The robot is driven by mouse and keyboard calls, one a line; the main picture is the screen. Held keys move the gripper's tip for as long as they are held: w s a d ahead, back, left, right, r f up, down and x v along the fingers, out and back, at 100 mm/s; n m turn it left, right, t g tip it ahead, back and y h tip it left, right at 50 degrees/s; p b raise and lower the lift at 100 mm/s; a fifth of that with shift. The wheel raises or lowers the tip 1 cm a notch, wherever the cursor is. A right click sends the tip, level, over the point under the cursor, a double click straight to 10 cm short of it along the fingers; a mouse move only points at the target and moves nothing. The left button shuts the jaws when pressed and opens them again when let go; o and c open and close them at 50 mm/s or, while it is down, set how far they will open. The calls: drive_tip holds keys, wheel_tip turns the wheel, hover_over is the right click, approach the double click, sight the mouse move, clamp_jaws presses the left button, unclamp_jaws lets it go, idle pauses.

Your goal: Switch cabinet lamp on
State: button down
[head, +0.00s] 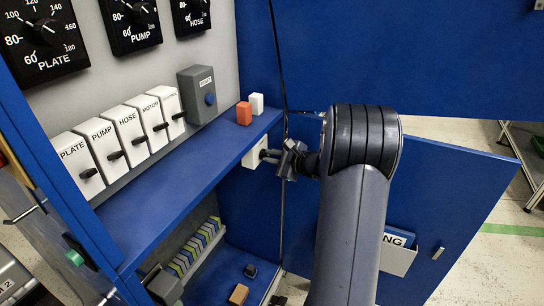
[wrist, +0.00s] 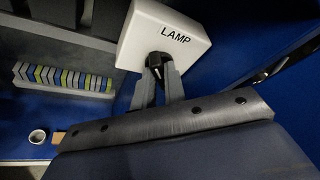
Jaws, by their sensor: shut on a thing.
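The lamp switch is a white box marked LAMP (wrist: 140,36) on the blue inner side wall of the cabinet. In the head view the same box (head: 255,151) sits just below the shelf's right end. Its black knob (wrist: 157,59) is on the front face. My gripper (wrist: 159,72) is shut on the knob, one grey finger on each side, and the fingers cover much of it. In the head view my gripper (head: 270,155) reaches the box from the right. No lamp or its light can be made out for sure.
The blue shelf (head: 185,187) carries a red block (head: 244,113) and a white block (head: 257,103). Labelled white switches (head: 128,128) line the back panel. A terminal strip (wrist: 65,77) is lower in the cabinet. The open blue door (head: 455,190) stands behind my arm.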

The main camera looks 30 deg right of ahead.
drive_tip(key=shift+r+m+p, duration=0.2)
drive_tip(key=shift+m+p, duration=0.1)
drive_tip(key=shift+p, duration=0.35)
drive_tip(key=shift+f+g, duration=0.15)
drive_tip(key=shift+g, duration=0.15)
drive_tip(key=c, duration=1.5)
unclamp_jaws()
drive_tip(key=shift+o, duration=0.2)
drive_tip(key=v, duration=1)
drive_tip(key=shift+s+d, duration=0.25)
drive_tip(key=shift+s, duration=0.1)
